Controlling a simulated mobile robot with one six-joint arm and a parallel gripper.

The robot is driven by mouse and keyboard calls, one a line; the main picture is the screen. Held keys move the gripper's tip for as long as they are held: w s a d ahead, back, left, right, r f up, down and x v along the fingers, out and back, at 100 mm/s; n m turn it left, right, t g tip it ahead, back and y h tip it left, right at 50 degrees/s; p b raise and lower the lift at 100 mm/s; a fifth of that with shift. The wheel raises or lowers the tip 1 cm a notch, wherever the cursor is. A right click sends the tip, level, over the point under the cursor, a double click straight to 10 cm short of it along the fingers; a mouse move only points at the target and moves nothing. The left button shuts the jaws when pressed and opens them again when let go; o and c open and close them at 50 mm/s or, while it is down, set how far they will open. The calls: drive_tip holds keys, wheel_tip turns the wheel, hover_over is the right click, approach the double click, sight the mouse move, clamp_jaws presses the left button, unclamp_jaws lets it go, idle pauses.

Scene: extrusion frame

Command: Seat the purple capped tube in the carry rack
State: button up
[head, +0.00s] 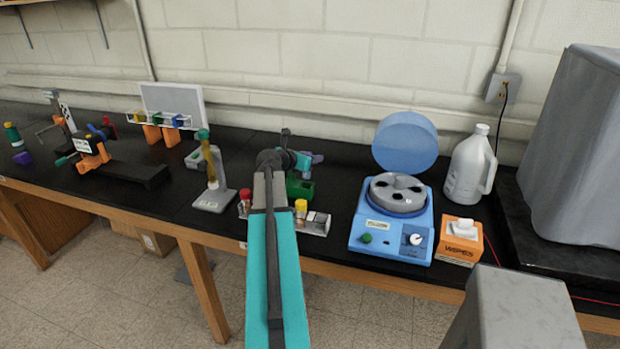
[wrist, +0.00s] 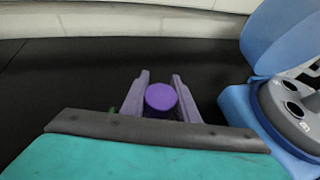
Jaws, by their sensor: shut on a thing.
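The purple capped tube (wrist: 160,97) is between the two fingers of my gripper (wrist: 159,92) in the wrist view. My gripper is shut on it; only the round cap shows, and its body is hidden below. In the head view my gripper (head: 314,159) is over the bench, left of the centrifuge, partly hidden by my arm. A low grey rack (head: 318,224), which seems to be the carry rack, is at the bench's front edge. A red capped tube (head: 245,198) and a yellow capped tube (head: 300,208) stand there; my arm hides the rack's middle.
A blue centrifuge (head: 392,220) with its lid raised stands to the right. A wipes box (head: 461,244) and a white jug (head: 468,165) are beyond it. A green block (head: 300,188) is beside my arm, behind the rack. A grey stand (head: 214,199) with a tube is to the left.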

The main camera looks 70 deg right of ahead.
drive_tip(key=shift+f+p, duration=0.3)
drive_tip(key=shift+f, duration=1.55)
drive_tip(key=shift+f+p, duration=0.4)
drive_tip(key=shift+f, duration=1.5)
drive_tip(key=shift+f, duration=0.1)
drive_tip(key=o, duration=0.7)
drive_tip(key=shift+o, duration=0.2)
drive_tip(key=b+v, duration=0.3)
drive_tip(key=v, duration=0.9)
drive_tip(key=shift+w, duration=0.1)
